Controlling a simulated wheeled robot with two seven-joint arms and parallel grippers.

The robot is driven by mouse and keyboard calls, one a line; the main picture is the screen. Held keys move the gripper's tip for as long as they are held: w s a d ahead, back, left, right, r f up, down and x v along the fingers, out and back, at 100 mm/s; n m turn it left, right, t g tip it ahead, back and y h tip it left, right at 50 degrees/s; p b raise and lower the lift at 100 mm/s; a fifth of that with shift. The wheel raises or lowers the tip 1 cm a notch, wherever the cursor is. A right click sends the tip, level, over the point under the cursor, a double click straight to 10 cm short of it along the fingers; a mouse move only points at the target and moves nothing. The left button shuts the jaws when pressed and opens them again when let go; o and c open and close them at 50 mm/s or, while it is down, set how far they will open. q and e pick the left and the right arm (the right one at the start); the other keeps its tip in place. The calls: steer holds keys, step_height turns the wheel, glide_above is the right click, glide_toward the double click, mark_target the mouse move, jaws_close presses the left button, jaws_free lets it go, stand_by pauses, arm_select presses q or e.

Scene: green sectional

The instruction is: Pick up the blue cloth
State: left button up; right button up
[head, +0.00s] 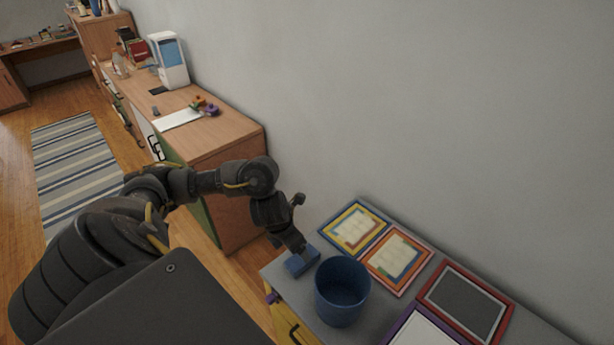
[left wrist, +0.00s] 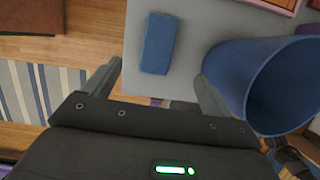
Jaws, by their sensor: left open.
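The blue cloth (head: 301,262) is a small folded block lying on the grey cabinet top near its left corner. It also shows in the left wrist view (left wrist: 159,43), beyond and between my open fingers. My left gripper (head: 297,246) is above the cloth in the head view and partly covers it. In the left wrist view my left gripper (left wrist: 160,85) is open with nothing between its fingers. My right gripper is not in view.
A blue cup-like bin (head: 342,292) stands just right of the cloth, close to my right-hand finger in the wrist view. Several picture frames (head: 397,262) lie on the grey top (head: 321,331). A wooden cabinet (head: 225,160) stands behind, along the wall.

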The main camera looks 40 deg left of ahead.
mark_target(297, 262)
arm_select(q)
steer(key=x, duration=0.1)
steer(key=b+x, duration=0.1)
steer(key=shift+s+f, duration=0.2)
steer(key=shift+f, duration=0.2)
steer(key=shift+x, duration=1.05)
steer(key=shift+w+f, duration=0.3)
steer(key=shift+f, duration=0.05)
steer(key=x, duration=0.5)
steer(key=shift+w+a, duration=0.1)
steer(key=shift+a, duration=0.1)
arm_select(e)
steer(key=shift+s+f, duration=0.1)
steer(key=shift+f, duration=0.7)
arm_select(q)
steer(key=c, duration=1)
steer(key=shift+c, duration=0.2)
steer(key=shift+r, duration=0.1)
